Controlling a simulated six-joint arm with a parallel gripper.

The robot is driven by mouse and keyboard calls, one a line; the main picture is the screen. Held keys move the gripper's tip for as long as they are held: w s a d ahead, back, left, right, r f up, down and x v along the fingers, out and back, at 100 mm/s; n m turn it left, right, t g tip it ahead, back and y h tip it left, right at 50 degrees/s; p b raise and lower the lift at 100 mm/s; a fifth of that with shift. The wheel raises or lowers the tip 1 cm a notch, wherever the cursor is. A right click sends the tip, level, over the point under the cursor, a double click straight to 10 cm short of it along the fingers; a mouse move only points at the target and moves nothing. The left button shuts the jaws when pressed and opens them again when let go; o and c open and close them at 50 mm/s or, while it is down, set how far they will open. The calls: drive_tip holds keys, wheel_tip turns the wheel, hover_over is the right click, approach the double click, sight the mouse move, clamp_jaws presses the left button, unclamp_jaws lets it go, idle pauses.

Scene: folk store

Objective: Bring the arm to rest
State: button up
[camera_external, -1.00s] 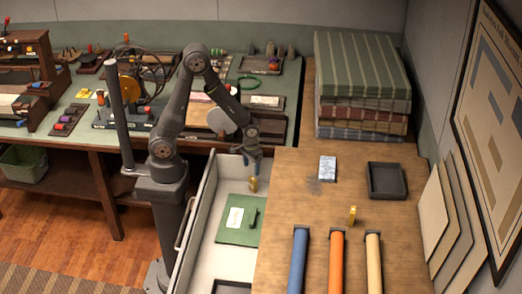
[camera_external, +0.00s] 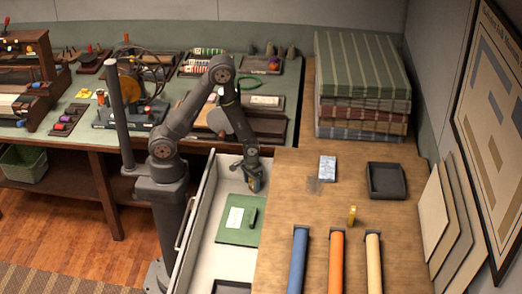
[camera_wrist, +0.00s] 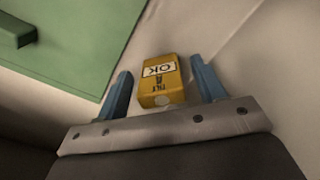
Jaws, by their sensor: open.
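My gripper (camera_external: 254,184) is down inside the open white drawer (camera_external: 212,212), near its far right corner. In the wrist view my gripper (camera_wrist: 160,82) is open, with a blue finger on each side of a small yellow block (camera_wrist: 162,82) marked "OK". Gaps show between the block and both fingers. In the external view the block is mostly hidden by the gripper. My arm is bent at the elbow and reaches down into the drawer.
The wooden counter (camera_external: 300,200) on the right holds a grey tray (camera_external: 386,181), another yellow piece (camera_external: 352,215) and coloured rolls (camera_external: 337,260).

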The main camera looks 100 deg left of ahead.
drive_tip(key=shift+f, duration=1.25)
drive_tip(key=shift+r, duration=0.15)
